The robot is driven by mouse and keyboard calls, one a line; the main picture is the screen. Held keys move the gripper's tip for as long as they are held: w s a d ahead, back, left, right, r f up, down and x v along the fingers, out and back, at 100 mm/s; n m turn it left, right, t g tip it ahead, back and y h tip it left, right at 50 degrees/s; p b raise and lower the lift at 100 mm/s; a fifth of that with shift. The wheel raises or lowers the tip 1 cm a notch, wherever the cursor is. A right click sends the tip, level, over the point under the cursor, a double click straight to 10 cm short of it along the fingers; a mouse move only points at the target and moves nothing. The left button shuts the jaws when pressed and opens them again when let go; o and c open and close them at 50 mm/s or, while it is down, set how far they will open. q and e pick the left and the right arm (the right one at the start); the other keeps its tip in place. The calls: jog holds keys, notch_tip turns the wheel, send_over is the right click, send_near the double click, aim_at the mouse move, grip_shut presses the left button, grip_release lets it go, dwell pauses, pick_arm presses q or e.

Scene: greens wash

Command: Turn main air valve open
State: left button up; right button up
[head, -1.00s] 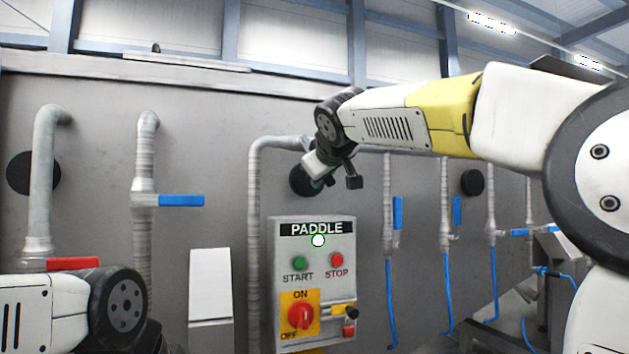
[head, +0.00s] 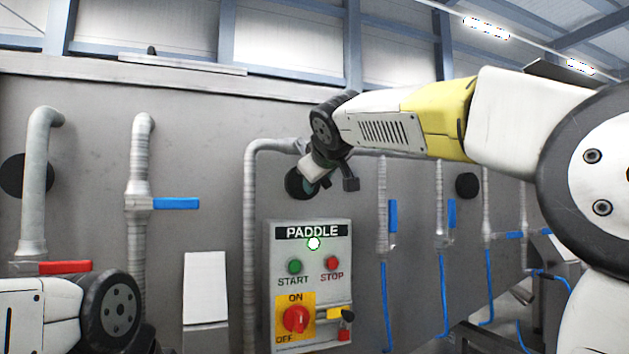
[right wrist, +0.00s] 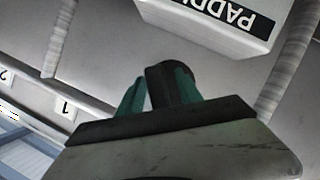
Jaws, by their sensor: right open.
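No valve in view carries a readable main-air label. A pipe at the left has a blue lever valve (head: 176,203) with its handle level. A red lever (head: 64,267) sits level on the far-left pipe. On the right, two blue levers (head: 393,215) (head: 451,213) hang upright and another blue lever (head: 513,235) is level. My right gripper (head: 300,186) is above the PADDLE control box and near the wall.
The PADDLE box (head: 344,265) has a green START button, a red STOP button, a red rotary switch (head: 296,319) on yellow, and a small yellow-and-red lever. A pipe (head: 250,230) runs beside it. Blue hoses hang at the right. A white panel (head: 205,285) stands left of the box.

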jog(key=v, duration=0.7)
jog(key=shift+s, duration=0.4)
jog(key=shift+r, duration=0.15)
